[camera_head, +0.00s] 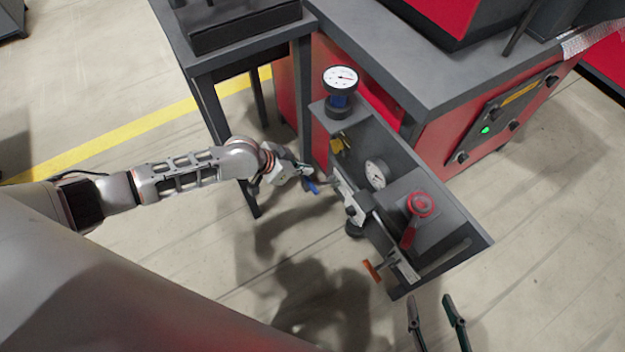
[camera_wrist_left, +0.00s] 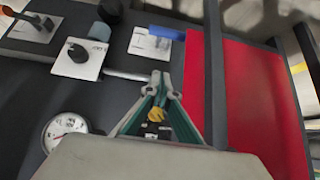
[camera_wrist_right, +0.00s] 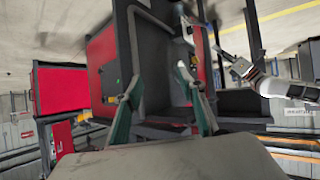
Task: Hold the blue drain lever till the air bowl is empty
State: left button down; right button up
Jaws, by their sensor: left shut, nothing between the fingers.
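The blue drain lever (camera_head: 312,186) sticks out from the side of the grey panel unit, beside my left gripper (camera_head: 308,172). In the left wrist view the blue lever (camera_wrist_left: 166,33) is above the fingertips, on a white plate. My left gripper (camera_wrist_left: 160,77) is shut and empty; a small gap seems to separate it from the lever, but I cannot tell the depth. Below the gauge on the unit's upper end is a blue, dark-based cylinder (camera_head: 339,103); I cannot tell whether it is the air bowl, or its level. My right gripper (camera_head: 434,305) is open and empty at the lower right; it also shows in the right wrist view (camera_wrist_right: 162,78).
A red and grey machine (camera_head: 455,125) stands behind. Floor is clear below the left arm.

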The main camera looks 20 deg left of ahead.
jog(key=shift+s, duration=0.1)
pick_arm(q)
jog(key=b, duration=0.2)
send_over(313, 184)
jog(key=f, duration=0.4)
jog(key=shift+s+f, duration=0.1)
jog(key=shift+s, duration=0.15)
jog(key=b+x, duration=0.3)
jog(key=x, duration=0.3)
jog(key=shift+s+a+f, duration=0.1)
jog(key=shift+a+f, duration=0.05)
jog(key=shift+s+a, duration=0.7)
jog(key=shift+a, duration=0.1)
jog(key=shift+s+a, duration=0.3)
jog(key=shift+s, duration=0.1)
pick_arm(e)
jog(key=a, duration=0.1)
jog(key=w+a+r+m+y, duration=0.1)
jog(key=a+r+m+t, duration=0.1)
jog(key=a, duration=0.1)
jog(key=shift+w+a, duration=0.1)
jog(key=shift+w, duration=0.05)
pick_arm(q)
jog(key=shift+s+f, duration=0.1)
pick_arm(e)
jog(key=shift+a+f, duration=0.1)
